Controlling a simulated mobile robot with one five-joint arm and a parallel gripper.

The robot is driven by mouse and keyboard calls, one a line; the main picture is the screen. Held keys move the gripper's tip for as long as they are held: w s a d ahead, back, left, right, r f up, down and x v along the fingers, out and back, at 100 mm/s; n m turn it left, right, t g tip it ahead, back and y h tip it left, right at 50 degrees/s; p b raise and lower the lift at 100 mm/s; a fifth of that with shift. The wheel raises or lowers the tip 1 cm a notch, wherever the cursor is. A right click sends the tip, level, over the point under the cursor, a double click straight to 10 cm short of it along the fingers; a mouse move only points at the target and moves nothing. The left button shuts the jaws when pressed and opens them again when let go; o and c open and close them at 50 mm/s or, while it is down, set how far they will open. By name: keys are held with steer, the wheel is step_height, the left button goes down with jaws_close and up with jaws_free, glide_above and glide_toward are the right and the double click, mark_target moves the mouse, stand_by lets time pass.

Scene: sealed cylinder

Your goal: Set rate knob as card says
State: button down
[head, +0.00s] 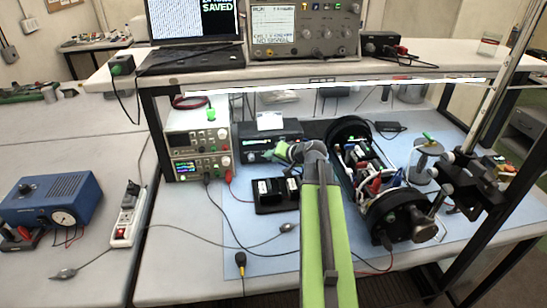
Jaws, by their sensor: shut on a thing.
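A black box (252,143) with a green display stands on the bench below the shelf. A white card (270,120) stands on top of it; its writing is too small to read. My gripper (282,153) is at the right part of the box's front face, at the end of my green arm. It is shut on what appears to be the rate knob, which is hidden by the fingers.
Stacked power supplies (197,150) stand left of the box. A black battery tray (277,194) lies in front of it. An open cylinder (372,165) with wiring lies to the right, near a metal stand (468,155). Cables cross the blue mat (255,228).

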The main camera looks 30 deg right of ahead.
steer(key=shift+d, duration=0.1)
steer(key=shift+d+f+b, duration=0.1)
steer(key=shift+f+b, duration=0.2)
steer(key=shift+b, duration=0.4)
steer(key=shift+d+f+m+t+y+b, duration=0.15)
steer(key=shift+m+t+y+b, duration=0.3)
steer(key=shift+b, duration=0.25)
steer(key=shift+r+m+t+y+b, duration=0.25)
steer(key=shift+y+b, duration=0.1)
steer(key=shift+b, duration=0.1)
steer(key=shift+r, duration=0.15)
steer(key=c, duration=1.2)
jaws_free()
steer(key=shift+c, duration=0.2)
